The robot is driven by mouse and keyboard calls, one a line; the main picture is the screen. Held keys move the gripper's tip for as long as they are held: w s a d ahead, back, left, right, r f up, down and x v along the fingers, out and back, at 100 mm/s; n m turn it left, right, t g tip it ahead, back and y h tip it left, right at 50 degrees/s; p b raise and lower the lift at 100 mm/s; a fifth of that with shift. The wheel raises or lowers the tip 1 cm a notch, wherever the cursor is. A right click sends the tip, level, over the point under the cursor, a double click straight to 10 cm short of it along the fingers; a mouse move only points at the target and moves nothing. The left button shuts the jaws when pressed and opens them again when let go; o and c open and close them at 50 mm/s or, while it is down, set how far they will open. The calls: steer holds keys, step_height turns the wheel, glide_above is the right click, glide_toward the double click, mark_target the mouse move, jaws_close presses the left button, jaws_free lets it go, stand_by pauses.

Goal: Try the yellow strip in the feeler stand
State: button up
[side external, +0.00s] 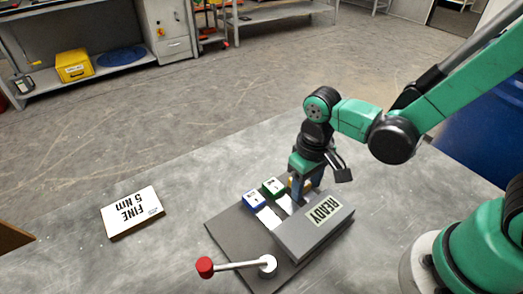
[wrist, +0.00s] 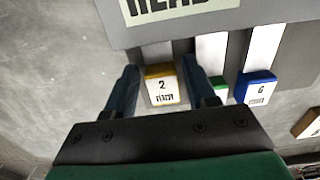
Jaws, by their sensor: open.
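The feeler stand is a grey base (side external: 232,240) with a raised block (side external: 315,225) marked READY. Strips with coloured, white-topped heads run side by side into the block. The yellow strip's head (wrist: 162,88), marked 2, lies between the fingers of my gripper (wrist: 160,66) in the wrist view, with gaps at both sides. My gripper (side external: 301,189) is open, low over the stand in the side view, and mostly hides the yellow head. I cannot tell whether the fingertips are level with the head.
The green head (side external: 273,187) is close beside my gripper's finger, with the blue head (side external: 256,198) beyond it. A lever with a red knob (side external: 205,267) is at the stand's front. A FINE 5 Nm plate (side external: 132,212) lies left. The table between plate and stand is clear.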

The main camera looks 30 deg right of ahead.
jaws_close()
stand_by(1.3)
